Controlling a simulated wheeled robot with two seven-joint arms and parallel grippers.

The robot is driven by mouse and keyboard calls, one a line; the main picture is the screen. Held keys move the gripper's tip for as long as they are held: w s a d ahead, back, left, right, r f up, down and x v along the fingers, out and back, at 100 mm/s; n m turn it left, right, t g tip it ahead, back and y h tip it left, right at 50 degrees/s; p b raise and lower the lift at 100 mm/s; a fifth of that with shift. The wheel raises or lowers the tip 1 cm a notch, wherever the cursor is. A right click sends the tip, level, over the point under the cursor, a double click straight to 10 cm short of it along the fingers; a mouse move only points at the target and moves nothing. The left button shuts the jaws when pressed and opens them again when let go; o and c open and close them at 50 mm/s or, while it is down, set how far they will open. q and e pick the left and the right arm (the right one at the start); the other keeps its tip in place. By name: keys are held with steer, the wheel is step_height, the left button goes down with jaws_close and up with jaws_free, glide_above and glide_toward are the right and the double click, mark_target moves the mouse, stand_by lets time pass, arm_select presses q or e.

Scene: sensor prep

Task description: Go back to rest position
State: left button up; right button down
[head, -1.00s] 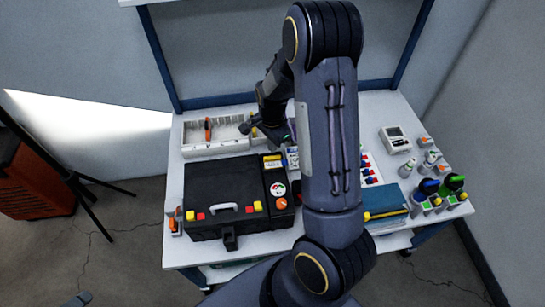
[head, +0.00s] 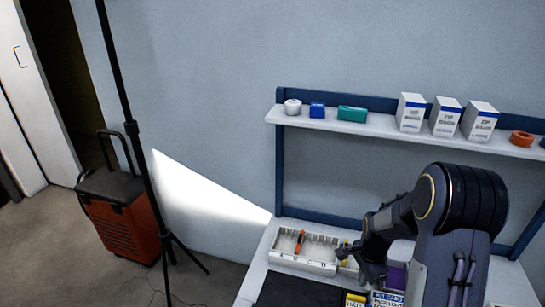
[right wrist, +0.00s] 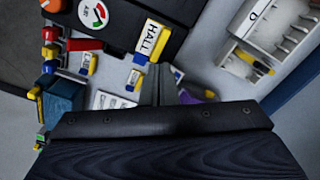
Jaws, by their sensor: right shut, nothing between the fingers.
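My right arm comes in from the lower right of the head view and reaches over the workbench. My right gripper (head: 372,274) is beside the right end of the white compartment rack (head: 308,265). In the right wrist view the gripper (right wrist: 158,72) is shut and empty, its tips close to a yellow-and-white block labelled HALL (right wrist: 152,40). Whether the tips touch that block I cannot tell. An orange-handled item (head: 299,241) stands in the rack, and a yellow-ended item (right wrist: 254,62) lies in it. My left gripper is not in view.
A black case (right wrist: 120,22) with a gauge is close to the right gripper. A shelf (head: 375,127) with white boxes (head: 445,117) runs above the bench. An orange wheeled case (head: 122,215) and a black stand (head: 150,185) are on the floor at left.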

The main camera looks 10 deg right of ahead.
steer(key=s+a+r+n+t+y, duration=0.2)
steer(key=s+a+r+n, duration=0.25)
steer(key=r, duration=0.35)
steer(key=s+a+r+n+t+y, duration=0.1)
steer(key=s+a+r+n+t, duration=0.1)
steer(key=s+a+r+n, duration=0.45)
steer(key=s+a+r+n+t, duration=0.1)
steer(key=s+a+r+n, duration=0.3)
steer(key=s, duration=0.4)
steer(key=shift+s+a+r+n+t+y, duration=0.2)
steer(key=shift+s+r+n+t+y, duration=0.15)
steer(key=shift+r+n, duration=0.2)
